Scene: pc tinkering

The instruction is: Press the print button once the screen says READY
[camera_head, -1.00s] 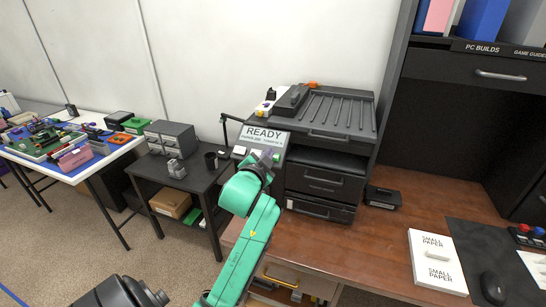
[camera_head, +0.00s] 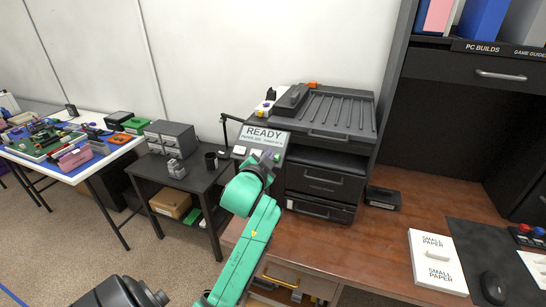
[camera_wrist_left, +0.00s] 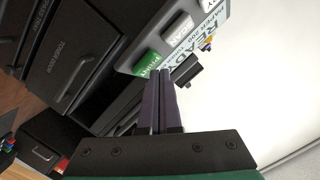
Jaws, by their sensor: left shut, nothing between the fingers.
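The printer's control panel has a screen (camera_head: 262,134) that reads READY, with smaller text below it. My right gripper is not in view.
The dark printer (camera_head: 325,130) with drawers stands on the wooden desk (camera_head: 330,245). A small paper pack (camera_head: 437,258) lies to the right. A low black table (camera_head: 195,178) with a drawer unit and a cup stands left of the printer.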

